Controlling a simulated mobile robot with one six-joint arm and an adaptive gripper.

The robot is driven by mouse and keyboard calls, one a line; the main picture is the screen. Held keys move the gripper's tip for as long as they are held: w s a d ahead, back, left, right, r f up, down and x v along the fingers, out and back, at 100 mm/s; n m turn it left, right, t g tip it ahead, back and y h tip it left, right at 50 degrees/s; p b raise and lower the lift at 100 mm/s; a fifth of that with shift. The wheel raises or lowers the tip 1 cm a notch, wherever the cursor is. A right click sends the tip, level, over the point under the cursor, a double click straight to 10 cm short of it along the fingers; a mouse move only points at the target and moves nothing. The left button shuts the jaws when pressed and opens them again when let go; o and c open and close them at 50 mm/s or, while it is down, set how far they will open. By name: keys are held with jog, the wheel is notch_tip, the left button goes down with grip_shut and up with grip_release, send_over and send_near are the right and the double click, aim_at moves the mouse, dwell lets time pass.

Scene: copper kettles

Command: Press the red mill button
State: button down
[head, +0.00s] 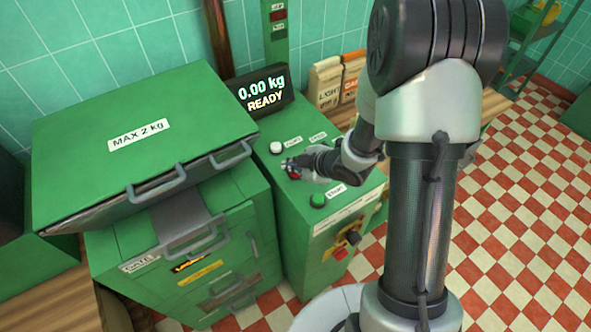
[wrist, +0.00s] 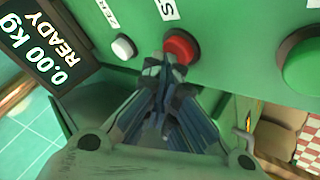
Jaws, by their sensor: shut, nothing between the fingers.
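The red button (wrist: 181,46) is a round cap on the green console top, between a white button (wrist: 123,47) and a green button (wrist: 303,64). In the head view the red button (head: 294,175) is partly hidden by my gripper (head: 291,167). In the wrist view my gripper (wrist: 165,66) is shut and empty, its tips overlapping the lower left edge of the red cap. I cannot tell whether they touch it.
A display (head: 261,92) reading 0.00 kg READY stands behind the buttons. A green cabinet (head: 150,140) with a MAX 2 kg lid is to the left. The console front has a red part (head: 340,253) and a dark knob (head: 353,237). Paper bags (head: 326,82) stand behind.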

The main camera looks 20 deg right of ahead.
aim_at(294, 174)
jog(key=shift+r, duration=0.1)
jog(key=shift+r+p, duration=0.8)
jog(key=shift+r, duration=0.05)
notch_tip(294, 174, up, 5)
jog(key=p, duration=0.4)
dwell(0.8)
